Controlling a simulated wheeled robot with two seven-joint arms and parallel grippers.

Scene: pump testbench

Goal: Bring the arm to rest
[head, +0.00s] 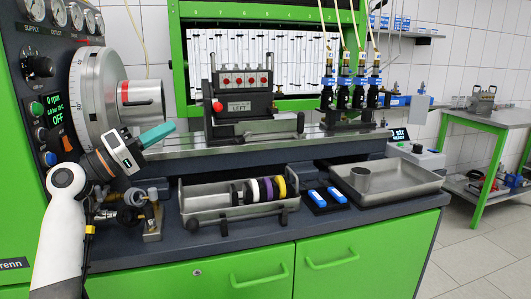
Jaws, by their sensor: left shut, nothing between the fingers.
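My left arm (65,220) comes in from the lower left, with its white forearm rising in front of the bench's left end. My left gripper (166,130) has teal fingers that are shut with nothing between them. It points right and slightly up, in front of the lower part of the big grey drive wheel and its hub (140,98). I cannot tell the exact gap between the fingers and the hub. My right gripper is not in view.
Below lie a metal tray (207,203) with coloured rings, two blue items (327,196) and a shallow metal tray (408,184). Brass fittings (152,214) sit just below my gripper.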

